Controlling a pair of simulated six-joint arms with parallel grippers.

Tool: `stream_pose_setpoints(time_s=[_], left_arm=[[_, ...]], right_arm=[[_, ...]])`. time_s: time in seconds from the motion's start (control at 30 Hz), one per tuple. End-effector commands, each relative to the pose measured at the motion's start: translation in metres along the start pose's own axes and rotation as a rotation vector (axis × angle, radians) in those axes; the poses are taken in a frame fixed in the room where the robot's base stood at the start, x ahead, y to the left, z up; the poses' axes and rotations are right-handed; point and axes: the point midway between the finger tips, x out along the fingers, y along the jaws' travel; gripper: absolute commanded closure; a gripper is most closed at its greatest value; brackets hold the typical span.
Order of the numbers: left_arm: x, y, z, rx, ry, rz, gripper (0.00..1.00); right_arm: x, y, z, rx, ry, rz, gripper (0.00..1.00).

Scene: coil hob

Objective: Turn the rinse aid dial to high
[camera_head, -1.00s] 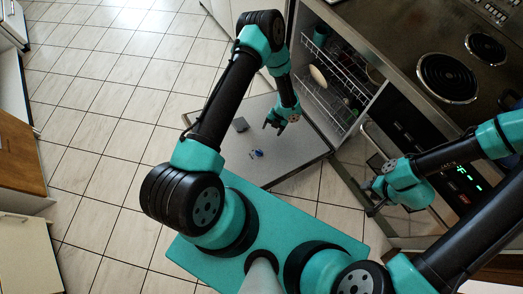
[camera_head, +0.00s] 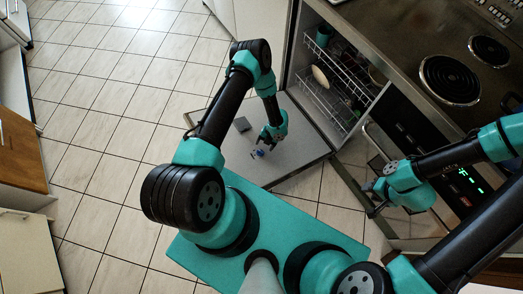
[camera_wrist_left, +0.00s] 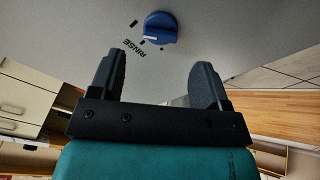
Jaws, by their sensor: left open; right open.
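The rinse aid dial (camera_wrist_left: 160,28) is a blue round knob with a raised pale-edged grip, set on the inner face of the open dishwasher door. The printed word RINSE and small marks show beside it in the left wrist view. In the head view the dial (camera_head: 259,152) is a small blue spot on the door (camera_head: 290,170). My left gripper (camera_wrist_left: 160,75) is open and empty, its fingertips pointing toward the dial and apart from it. In the head view my left gripper (camera_head: 266,142) is just above the dial. My right gripper (camera_head: 372,198) is open and empty by the oven front.
A grey detergent compartment (camera_head: 242,124) is on the door near the dial. The dishwasher racks (camera_head: 335,85) hold dishes inside the cabinet. The hob with coil rings (camera_head: 448,80) is at the right. Tiled floor is clear at left.

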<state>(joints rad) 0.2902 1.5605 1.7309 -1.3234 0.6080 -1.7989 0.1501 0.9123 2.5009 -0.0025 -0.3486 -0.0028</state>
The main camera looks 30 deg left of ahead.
Motion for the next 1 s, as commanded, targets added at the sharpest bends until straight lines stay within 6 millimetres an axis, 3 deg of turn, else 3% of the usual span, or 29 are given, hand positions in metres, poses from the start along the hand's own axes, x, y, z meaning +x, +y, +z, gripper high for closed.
stream_pose_setpoints(time_s=[0.1,0.3,0.7,1.0], left_arm=[[0.022,0.0,-0.001,-0.002,0.003,0.0,0.3],[0.047,0.0,0.0,-0.001,0.001,0.0,0.3],[0.054,0.0,0.0,-0.001,0.0,0.0,0.3],[0.054,0.0,0.0,-0.001,0.0,0.0,0.57]], right_arm=[[0.0,0.0,0.0,0.0,0.0,0.0,0.57],[0.0,0.0,0.0,0.0,0.0,0.0,0.57],[0.0,0.0,0.0,0.0,0.0,0.0,0.57],[0.0,0.0,0.0,0.0,0.0,0.0,0.57]])
